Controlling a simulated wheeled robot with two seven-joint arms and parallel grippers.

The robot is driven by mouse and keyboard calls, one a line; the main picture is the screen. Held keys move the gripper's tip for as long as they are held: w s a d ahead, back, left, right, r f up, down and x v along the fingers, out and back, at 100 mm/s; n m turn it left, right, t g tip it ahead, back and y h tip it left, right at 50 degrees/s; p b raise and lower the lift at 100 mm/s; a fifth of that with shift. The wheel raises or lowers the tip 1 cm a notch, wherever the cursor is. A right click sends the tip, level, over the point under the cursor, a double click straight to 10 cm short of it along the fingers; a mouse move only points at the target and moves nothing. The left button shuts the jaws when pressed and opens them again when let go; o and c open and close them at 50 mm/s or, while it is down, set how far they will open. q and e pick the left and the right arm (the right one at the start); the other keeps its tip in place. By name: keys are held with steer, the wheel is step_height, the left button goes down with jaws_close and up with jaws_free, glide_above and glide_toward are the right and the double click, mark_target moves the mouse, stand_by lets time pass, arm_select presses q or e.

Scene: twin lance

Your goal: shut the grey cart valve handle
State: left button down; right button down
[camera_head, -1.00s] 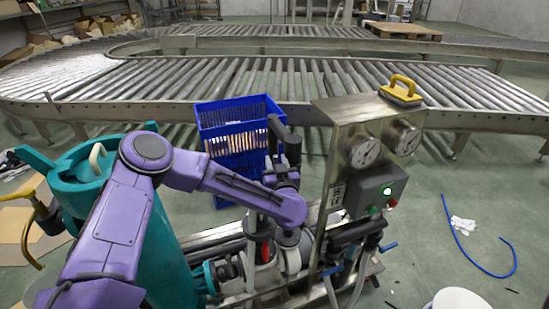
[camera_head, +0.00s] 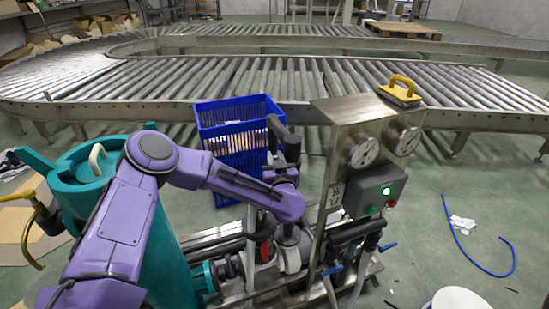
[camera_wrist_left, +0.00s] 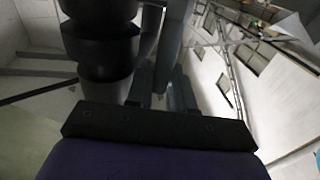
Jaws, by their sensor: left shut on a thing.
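The steel valve cart (camera_head: 338,140) stands in the middle of the head view, with gauges and a control box. My purple left arm reaches in from the left, and my left gripper (camera_head: 286,238) points down beside the cart's left side, low among its pipes. In the left wrist view the gripper fingers (camera_wrist_left: 160,90) are close together around a grey bar (camera_wrist_left: 172,45), which looks like the grey valve handle. The handle is mostly hidden by my wrist in the head view, so its angle cannot be told. My right gripper is not in view.
A red handle (camera_head: 265,252) and blue handles (camera_head: 332,270) sit on the pipes nearby. A teal tank (camera_head: 170,245) stands at the left. A blue crate (camera_head: 232,150) is behind my wrist. A roller conveyor (camera_head: 300,80) crosses the back.

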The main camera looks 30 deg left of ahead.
arm_select(q)
steer(key=shift+s+d+r+t, duration=0.1)
steer(key=shift+d+r+t, duration=0.05)
steer(key=shift+d+t, duration=0.2)
steer(key=shift+s+d+f+m+t+y+b, duration=0.35)
steer(key=shift+t+y+b, duration=0.35)
steer(key=shift+b, duration=0.7)
steer(key=shift+s+d+f+m+t+y+b, duration=0.2)
steer(key=shift+s+d+m+t+y+b, duration=0.2)
steer(key=shift+t+b, duration=0.8)
steer(key=shift+s+d+f+m+t+y+b, duration=0.3)
steer(key=shift+s+d+t+y+b, duration=0.25)
steer(key=shift+b, duration=1)
steer(key=shift+w+a, duration=0.1)
steer(key=shift+w, duration=0.05)
steer(key=c, duration=1.1)
jaws_free()
steer(key=shift+c, duration=0.2)
steer(key=b+v, duration=0.1)
steer(key=v, duration=0.9)
steer(key=shift+f, duration=0.2)
